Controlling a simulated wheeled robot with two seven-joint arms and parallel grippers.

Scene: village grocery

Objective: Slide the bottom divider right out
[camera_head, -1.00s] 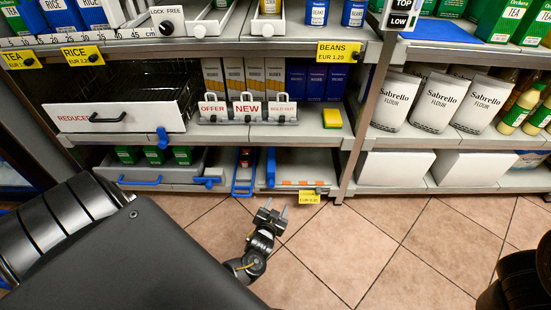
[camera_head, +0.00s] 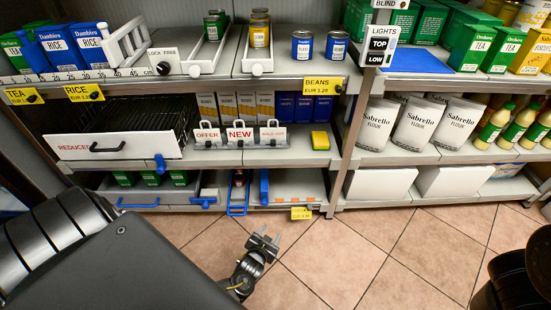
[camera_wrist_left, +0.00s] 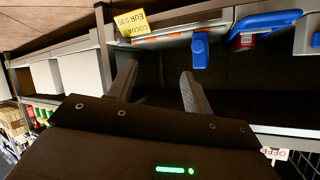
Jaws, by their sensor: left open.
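The bottom divider (camera_head: 264,187) is a blue upright piece at the front of the bottom shelf, left of a bare stretch of shelf. In the left wrist view it shows as a blue end (camera_wrist_left: 200,50) at the shelf edge. My left gripper (camera_head: 271,237) is open and empty, low over the floor in front of the shelf and apart from the divider. In the left wrist view its two fingers (camera_wrist_left: 160,73) point toward the shelf, with the divider's end just beyond the right finger. My right gripper is not in view; a dark arm part shows at the right edge.
A blue-framed pull-out (camera_head: 238,208) with a red item stands just left of the divider. Further left is a grey drawer with a blue handle (camera_head: 138,205). A yellow price tag (camera_head: 302,213) hangs at the shelf edge to the right. The tiled floor (camera_head: 350,255) is clear.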

